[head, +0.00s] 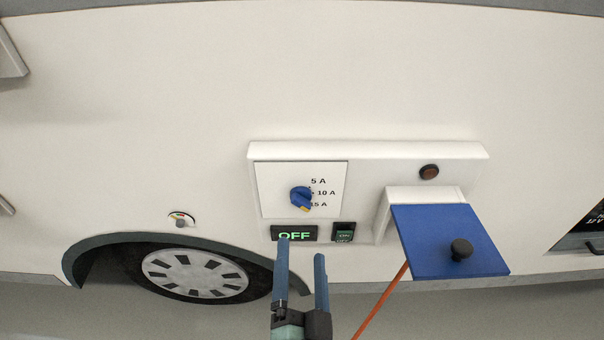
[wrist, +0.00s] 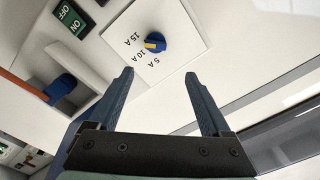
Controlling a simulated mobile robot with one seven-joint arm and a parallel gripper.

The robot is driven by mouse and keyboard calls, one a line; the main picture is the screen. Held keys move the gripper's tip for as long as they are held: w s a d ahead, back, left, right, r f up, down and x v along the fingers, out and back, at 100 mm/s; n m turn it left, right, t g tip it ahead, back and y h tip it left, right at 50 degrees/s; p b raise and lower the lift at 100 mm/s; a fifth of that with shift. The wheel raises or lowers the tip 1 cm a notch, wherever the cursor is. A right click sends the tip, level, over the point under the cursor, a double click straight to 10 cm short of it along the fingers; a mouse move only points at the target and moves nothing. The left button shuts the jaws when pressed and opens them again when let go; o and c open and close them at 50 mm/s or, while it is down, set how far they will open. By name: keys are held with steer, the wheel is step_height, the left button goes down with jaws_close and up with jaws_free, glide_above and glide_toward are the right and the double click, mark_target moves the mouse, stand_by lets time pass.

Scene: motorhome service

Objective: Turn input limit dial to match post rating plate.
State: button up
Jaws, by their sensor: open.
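The input limit dial (head: 300,197) is a blue knob with a yellow pointer mark on a white plate (head: 277,181) marked 5 A, 10 A and 15 A. In the head view the yellow mark points down and right, towards 15 A. The dial (wrist: 155,42) also shows in the wrist view, ahead of the fingertips. My gripper (head: 301,249) is open and empty, below the dial and apart from it. Its two fingers (wrist: 159,75) are spread in the wrist view. I cannot make out a post rating plate in either view.
A display (head: 294,233) reading OFF and a small switch (head: 344,232) sit below the dial. To the right, a blue flap (head: 450,240) with a black knob sticks out, and an orange cable (head: 381,300) hangs beneath it. A wheel (head: 195,272) is at lower left.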

mark_target(301, 205)
steer(key=w+p, duration=0.1)
steer(key=w, duration=0.6)
steer(key=w+p, duration=0.1)
steer(key=w, duration=0.3)
steer(key=shift+w+d+f+p, duration=0.1)
steer(key=shift+w+f+p, duration=0.15)
steer(key=shift+f+p, duration=0.1)
jaws_close()
stand_by(0.3)
steer(key=n, duration=0.3)
steer(key=shift+n+b, duration=0.35)
steer(key=shift+n, duration=0.05)
steer(key=shift+a+n, duration=0.2)
steer(key=shift+n, duration=2.1)
